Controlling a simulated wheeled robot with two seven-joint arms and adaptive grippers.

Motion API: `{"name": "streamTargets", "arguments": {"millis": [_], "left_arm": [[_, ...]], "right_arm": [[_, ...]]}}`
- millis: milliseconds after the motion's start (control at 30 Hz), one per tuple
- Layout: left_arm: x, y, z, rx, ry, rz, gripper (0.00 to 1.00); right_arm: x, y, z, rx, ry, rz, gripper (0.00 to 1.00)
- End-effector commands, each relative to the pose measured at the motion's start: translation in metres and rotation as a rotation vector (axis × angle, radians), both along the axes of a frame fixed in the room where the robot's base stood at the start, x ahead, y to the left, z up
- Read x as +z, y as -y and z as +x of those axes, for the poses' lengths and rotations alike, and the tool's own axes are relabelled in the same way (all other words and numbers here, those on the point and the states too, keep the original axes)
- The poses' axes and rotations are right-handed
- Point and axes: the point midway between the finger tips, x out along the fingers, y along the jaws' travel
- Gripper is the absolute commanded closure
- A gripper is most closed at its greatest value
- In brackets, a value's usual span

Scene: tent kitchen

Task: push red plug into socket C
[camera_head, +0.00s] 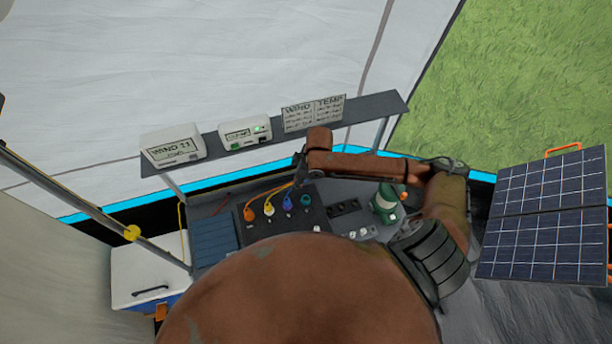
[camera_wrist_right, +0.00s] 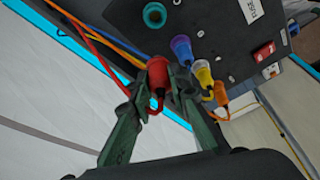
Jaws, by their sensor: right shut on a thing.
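The red plug (camera_wrist_right: 157,78) is in the right wrist view, with its red cable running off to the upper left. My right gripper (camera_wrist_right: 160,82) is shut on it, one finger on each side. In the head view this gripper (camera_head: 301,180) is over the back edge of the dark socket panel (camera_head: 266,230), and the red plug cannot be made out there. I cannot read which socket is C. My left gripper is not in view.
Cables run behind the panel. A shelf (camera_head: 366,109) above the table carries two white boxes and a sign (camera_head: 313,113). A solar panel (camera_head: 548,215) is far right.

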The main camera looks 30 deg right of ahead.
Motion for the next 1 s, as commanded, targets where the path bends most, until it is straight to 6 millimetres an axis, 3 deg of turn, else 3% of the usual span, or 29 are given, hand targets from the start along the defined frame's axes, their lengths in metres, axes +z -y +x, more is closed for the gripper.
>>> {"name": "streamTargets", "arguments": {"millis": [33, 100, 300, 567, 1000], "left_arm": [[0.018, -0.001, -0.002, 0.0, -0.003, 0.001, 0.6], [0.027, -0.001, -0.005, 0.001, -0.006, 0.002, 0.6], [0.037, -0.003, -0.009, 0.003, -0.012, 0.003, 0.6], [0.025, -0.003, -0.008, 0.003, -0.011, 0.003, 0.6], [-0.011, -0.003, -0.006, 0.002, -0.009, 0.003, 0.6]], "right_arm": [[0.003, 0.005, -0.008, 0.042, -0.004, 0.002, 1.0], [-0.002, 0.01, -0.015, 0.1, -0.003, 0.002, 1.0], [-0.013, 0.018, -0.026, 0.188, 0.0, 0.0, 1.0], [-0.024, 0.018, -0.027, 0.198, 0.002, 0.0, 1.0], [-0.055, 0.018, -0.027, 0.196, 0.002, -0.001, 1.0]]}}
